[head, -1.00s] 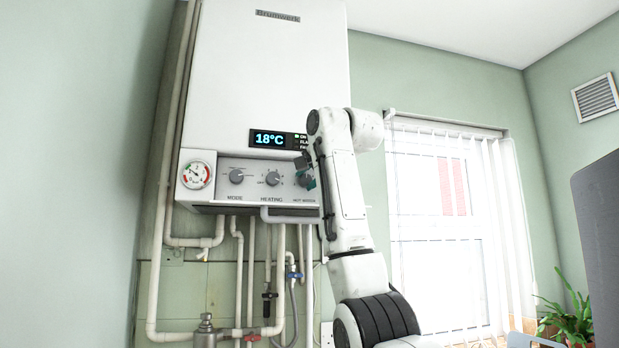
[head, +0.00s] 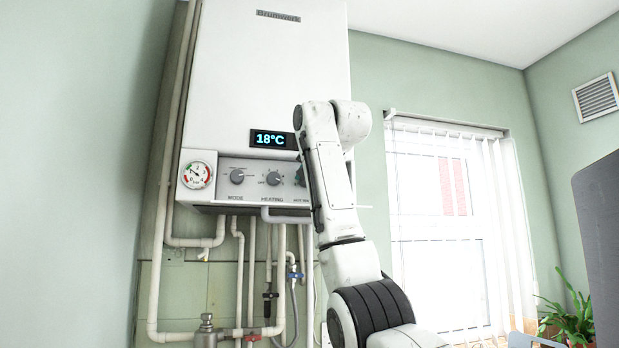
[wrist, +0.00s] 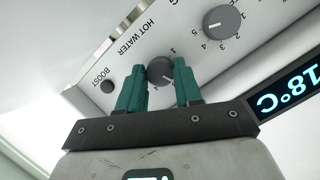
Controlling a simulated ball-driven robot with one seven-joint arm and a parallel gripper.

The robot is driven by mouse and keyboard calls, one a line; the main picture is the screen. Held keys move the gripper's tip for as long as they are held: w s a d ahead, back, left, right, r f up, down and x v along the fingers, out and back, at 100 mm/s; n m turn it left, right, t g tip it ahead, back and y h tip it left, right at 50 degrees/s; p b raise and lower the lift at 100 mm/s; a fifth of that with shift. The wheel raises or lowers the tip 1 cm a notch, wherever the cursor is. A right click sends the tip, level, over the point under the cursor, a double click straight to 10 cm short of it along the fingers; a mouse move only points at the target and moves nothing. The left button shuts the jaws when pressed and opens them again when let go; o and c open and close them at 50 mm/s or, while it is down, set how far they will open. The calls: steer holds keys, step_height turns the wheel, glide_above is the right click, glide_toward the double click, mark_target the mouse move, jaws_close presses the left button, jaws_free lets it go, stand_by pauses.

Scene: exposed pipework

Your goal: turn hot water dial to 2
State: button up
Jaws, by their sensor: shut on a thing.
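The hot water dial (wrist: 160,70) is a dark grey round knob on the boiler's panel, beside the HOT WATER lettering in the wrist view. My gripper (wrist: 159,72) has its two teal fingers on either side of the dial, shut on it. A "1" shows by the dial's edge; the fingers cover part of its scale, and I cannot tell where its pointer stands. In the head view my arm hides most of this dial and the gripper.
The heating dial (head: 273,178) and the mode dial (head: 237,176) sit to the left on the same panel, with a pressure gauge (head: 196,175) further left. The display (head: 270,139) reads 18°C. Pipes (head: 240,270) hang below the boiler. A small boost button (wrist: 107,87) is near the gripper.

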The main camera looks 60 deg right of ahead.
steer(key=n+g, duration=0.1)
steer(key=n, duration=0.1)
steer(key=n+g+h, duration=0.1)
steer(key=n, duration=0.1)
steer(key=shift+w+h, duration=0.1)
steer(key=shift+h, duration=0.2)
steer(key=shift+a+n, duration=0.1)
steer(key=shift+n, duration=0.2)
stand_by(0.3)
steer(key=o, duration=1)
steer(key=shift+a, duration=0.1)
steer(key=b+v, duration=0.4)
steer(key=v, duration=0.6)
steer(key=shift+s+a+r, duration=0.1)
steer(key=shift+s+a, duration=0.1)
